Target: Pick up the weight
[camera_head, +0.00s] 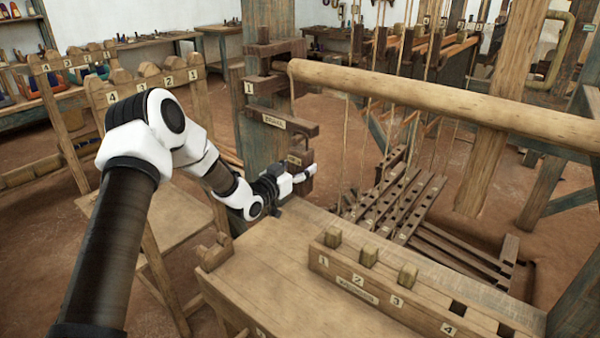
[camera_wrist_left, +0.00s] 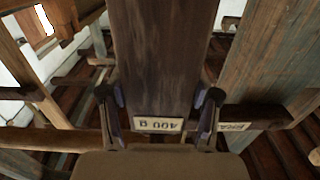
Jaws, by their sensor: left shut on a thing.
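The weight is a dark brown wooden block with a pale label that reads "400 g" upside down in the left wrist view (camera_wrist_left: 160,60). In the head view it shows only in part as dark wood (camera_head: 307,184) beside the upright post. My left gripper (camera_head: 303,174) reaches in from the left and is shut on it. In the left wrist view the fingers of my left gripper (camera_wrist_left: 160,112) press on either side of the block, near the label. I cannot tell whether the weight still rests on anything below. My right gripper is not in view.
A thick blue-grey post (camera_head: 262,50) with dark brackets stands close behind the gripper. A wooden bench (camera_head: 260,270) carries a numbered rack (camera_head: 345,277) with several small blocks. A round beam (camera_head: 430,95) with hanging cords crosses above slatted treadles (camera_head: 400,205). A numbered stand (camera_head: 150,80) is at left.

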